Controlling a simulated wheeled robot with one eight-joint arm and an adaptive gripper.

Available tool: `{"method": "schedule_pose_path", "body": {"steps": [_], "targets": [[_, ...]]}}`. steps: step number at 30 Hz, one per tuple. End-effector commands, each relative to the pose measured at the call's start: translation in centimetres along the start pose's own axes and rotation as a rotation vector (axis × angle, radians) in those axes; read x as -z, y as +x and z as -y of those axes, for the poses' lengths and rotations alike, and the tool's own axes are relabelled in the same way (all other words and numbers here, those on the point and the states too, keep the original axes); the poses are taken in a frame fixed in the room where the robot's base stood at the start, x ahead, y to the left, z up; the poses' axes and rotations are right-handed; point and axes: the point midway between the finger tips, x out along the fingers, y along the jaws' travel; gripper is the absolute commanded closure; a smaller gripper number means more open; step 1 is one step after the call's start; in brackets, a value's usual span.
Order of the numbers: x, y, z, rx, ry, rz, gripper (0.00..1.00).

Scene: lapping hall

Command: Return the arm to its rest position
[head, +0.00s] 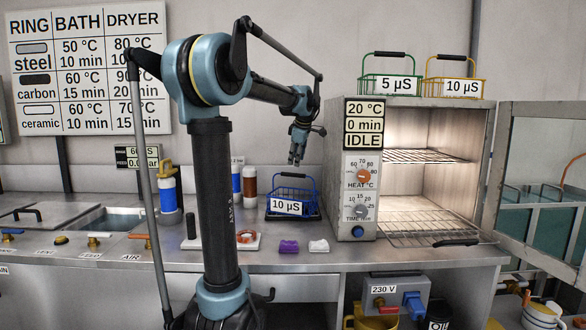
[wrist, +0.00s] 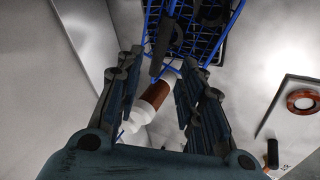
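My arm is raised over the bench in the head view, bent at the elbow, with its forearm reaching right. My gripper (head: 297,150) hangs above the blue basket (head: 292,195), which is labelled 10 µS and stands on a dark tray on the bench. In the wrist view my gripper (wrist: 160,62) has its two fingers apart, with nothing held between them. The blue basket (wrist: 205,25) and a brown and white bottle (wrist: 155,95) lie beyond the fingers, apart from them.
A dryer (head: 360,120) stands right of my gripper with its door (head: 545,170) open and its racks bare. Green (head: 392,87) and yellow (head: 455,87) baskets stand on top. A white plate with an orange-brown ring (head: 246,237), purple (head: 289,246) and white (head: 319,246) pieces lie on the bench.

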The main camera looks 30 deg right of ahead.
Motion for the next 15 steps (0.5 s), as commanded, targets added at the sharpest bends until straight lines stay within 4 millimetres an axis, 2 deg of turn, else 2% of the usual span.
{"method": "schedule_pose_path", "body": {"steps": [6,15], "targets": [[-0.02,-1.42,0.02,0.0,0.001,0.0,0.65],[0.0,-1.51,0.01,0.0,0.001,0.0,0.65]]}}
